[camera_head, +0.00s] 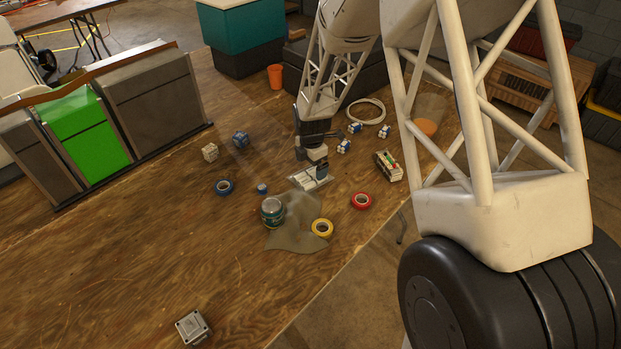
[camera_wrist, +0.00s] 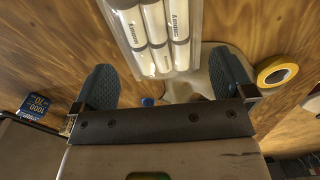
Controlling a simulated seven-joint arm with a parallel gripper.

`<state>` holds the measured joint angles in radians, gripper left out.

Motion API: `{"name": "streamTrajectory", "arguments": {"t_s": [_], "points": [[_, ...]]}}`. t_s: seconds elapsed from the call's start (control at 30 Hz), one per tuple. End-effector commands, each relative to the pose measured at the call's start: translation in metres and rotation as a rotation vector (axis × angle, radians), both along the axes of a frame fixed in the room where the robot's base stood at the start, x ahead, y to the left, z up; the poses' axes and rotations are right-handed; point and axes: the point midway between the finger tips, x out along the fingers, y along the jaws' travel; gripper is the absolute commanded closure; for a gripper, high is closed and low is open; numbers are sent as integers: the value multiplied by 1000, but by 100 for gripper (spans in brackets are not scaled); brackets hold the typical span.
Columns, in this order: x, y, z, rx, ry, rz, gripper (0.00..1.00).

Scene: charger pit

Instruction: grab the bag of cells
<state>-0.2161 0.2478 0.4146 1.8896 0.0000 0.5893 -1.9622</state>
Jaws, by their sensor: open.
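The bag of cells (camera_wrist: 155,38) shows in the wrist view as a clear pack of several white cylinders with dark lettering. In the head view the bag (camera_head: 312,180) lies on the wooden table, partly hidden by my gripper (camera_head: 317,166), which is just above it. In the wrist view my gripper (camera_wrist: 162,72) is open, with one dark finger near each side of the pack's near end. I cannot tell whether either finger touches it.
A teal jar (camera_head: 272,211) stands on a grey-green cloth (camera_head: 292,240) close by. The table's left front is mostly clear, except for a metal box (camera_head: 192,327).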

Motion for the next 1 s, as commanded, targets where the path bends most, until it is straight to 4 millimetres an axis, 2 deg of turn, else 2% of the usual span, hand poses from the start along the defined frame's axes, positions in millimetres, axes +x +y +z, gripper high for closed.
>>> {"name": "streamTrajectory", "arguments": {"t_s": [0.17, 0.6, 1.0], "points": [[0, 0, -7, 0, 2, 0, 0], [0, 3, -47, -1, 1, 0, 0], [0, 2, -52, 0, 0, 0, 0]]}}
